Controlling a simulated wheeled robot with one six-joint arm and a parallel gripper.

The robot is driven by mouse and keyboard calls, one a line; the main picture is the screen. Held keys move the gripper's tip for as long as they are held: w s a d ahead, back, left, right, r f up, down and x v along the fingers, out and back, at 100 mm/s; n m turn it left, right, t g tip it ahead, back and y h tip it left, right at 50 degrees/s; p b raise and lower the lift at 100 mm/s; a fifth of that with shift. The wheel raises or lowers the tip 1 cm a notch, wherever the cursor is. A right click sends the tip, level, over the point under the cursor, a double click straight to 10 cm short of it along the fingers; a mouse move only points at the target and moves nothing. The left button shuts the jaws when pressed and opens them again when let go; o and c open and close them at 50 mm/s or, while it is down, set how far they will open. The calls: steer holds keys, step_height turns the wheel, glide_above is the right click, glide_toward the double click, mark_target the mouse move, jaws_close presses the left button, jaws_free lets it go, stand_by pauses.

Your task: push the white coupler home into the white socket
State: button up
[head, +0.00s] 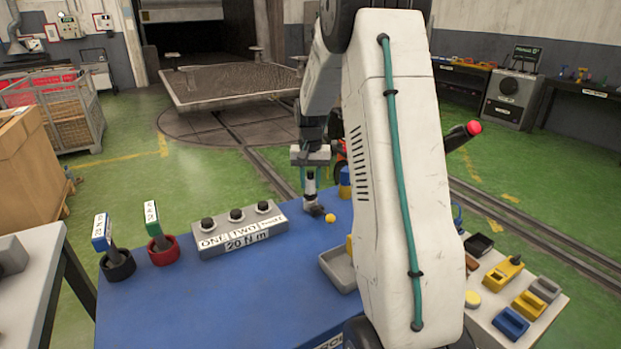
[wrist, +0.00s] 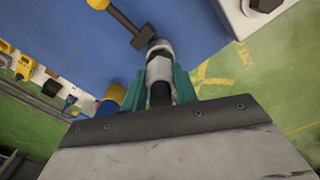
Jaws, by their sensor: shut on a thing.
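My gripper (head: 311,178) is at the far side of the blue bench, pointing down. Its teal fingers (wrist: 161,76) are shut on a white cylindrical piece with a black rear end, which I take to be the white coupler (wrist: 159,68). In the head view the coupler (head: 311,187) is small between the fingers. Directly beyond its tip is a pale grey-white collar with a dark bracket, apparently the white socket (wrist: 158,46). The two look in line and touching or nearly so. I cannot tell how deep the coupler sits.
A dark lever with a yellow ball (head: 330,218) lies beside the socket. A grey box (head: 240,232) with several black knobs, marked "20 N m", stands to the left. A grey tray (head: 338,272) is nearer. A blue-and-yellow piece (wrist: 110,98) stands close to the gripper.

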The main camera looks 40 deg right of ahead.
steer(key=shift+f, duration=0.3)
steer(key=o, duration=1.1)
steer(key=shift+o, duration=0.2)
step_height(320, 180, up, 8)
steer(key=shift+f, duration=0.1)
